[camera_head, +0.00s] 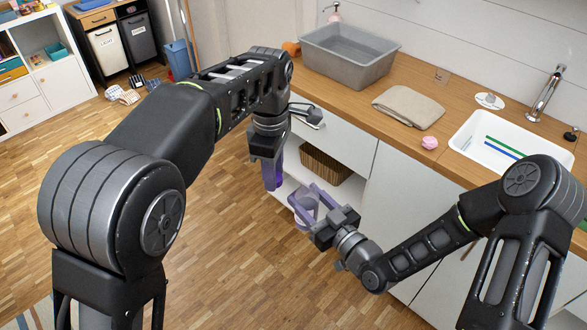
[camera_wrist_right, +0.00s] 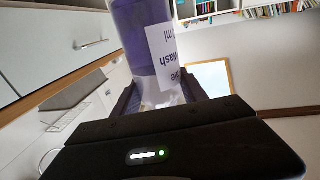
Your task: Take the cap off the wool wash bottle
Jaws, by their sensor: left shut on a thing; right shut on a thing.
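In the right wrist view the bottle (camera_wrist_right: 140,42) is clear with purple contents and a white label, partly legible as "wash" and "ml". Its upper end runs out of that picture. My right gripper (camera_wrist_right: 160,100) is shut on it. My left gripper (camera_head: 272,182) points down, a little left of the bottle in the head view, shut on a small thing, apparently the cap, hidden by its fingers.
The wooden counter (camera_head: 385,125) holds a grey basin (camera_head: 350,55), a folded beige cloth (camera_head: 408,106), a pink item (camera_head: 430,143) and a white sink (camera_head: 500,150). A wicker basket (camera_head: 322,165) stands in the open space beneath.

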